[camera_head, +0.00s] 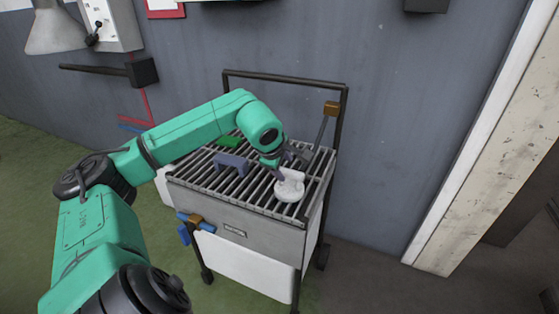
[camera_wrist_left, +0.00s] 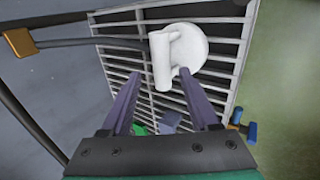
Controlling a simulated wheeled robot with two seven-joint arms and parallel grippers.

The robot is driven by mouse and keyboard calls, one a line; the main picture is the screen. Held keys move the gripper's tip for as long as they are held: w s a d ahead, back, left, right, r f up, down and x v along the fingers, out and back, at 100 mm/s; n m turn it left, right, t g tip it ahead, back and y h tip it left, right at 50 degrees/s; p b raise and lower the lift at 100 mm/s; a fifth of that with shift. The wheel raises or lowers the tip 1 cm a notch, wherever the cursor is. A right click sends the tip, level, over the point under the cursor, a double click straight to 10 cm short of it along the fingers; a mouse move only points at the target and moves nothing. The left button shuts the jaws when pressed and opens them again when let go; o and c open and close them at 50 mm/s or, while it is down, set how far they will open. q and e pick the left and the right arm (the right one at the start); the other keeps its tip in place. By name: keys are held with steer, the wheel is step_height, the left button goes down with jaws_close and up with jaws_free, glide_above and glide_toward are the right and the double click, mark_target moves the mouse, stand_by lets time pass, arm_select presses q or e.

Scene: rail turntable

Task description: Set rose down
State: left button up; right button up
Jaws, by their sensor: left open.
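The rose (camera_head: 289,188) is a white piece with a round disc and a thick raised stub. It rests on the slatted top of a cart (camera_head: 235,232), near its front right corner. My left gripper (camera_head: 284,168) is just above and behind it, partly hidden by my own wrist. In the left wrist view, the rose's disc (camera_wrist_left: 196,50) lies on the slats. The open purple fingers of the left gripper (camera_wrist_left: 159,75) stand either side of the stub, with a gap on the left. I cannot tell whether the right finger touches it. My right gripper is not in view.
A blue-purple handle-shaped piece (camera_head: 232,163) and a green piece (camera_head: 229,141) lie on the slats to the left. A dark rail (camera_head: 285,79) rises behind the cart, with a brown block (camera_head: 331,108) on its right post. A grey wall stands close behind.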

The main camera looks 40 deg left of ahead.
arm_select(q)
steer(key=shift+b+v, duration=0.5)
steer(key=shift+v, duration=0.4)
steer(key=b+v, duration=0.1)
steer(key=v, duration=0.4)
steer(key=shift+s+d+r, duration=0.2)
steer(key=shift+r, duration=0.1)
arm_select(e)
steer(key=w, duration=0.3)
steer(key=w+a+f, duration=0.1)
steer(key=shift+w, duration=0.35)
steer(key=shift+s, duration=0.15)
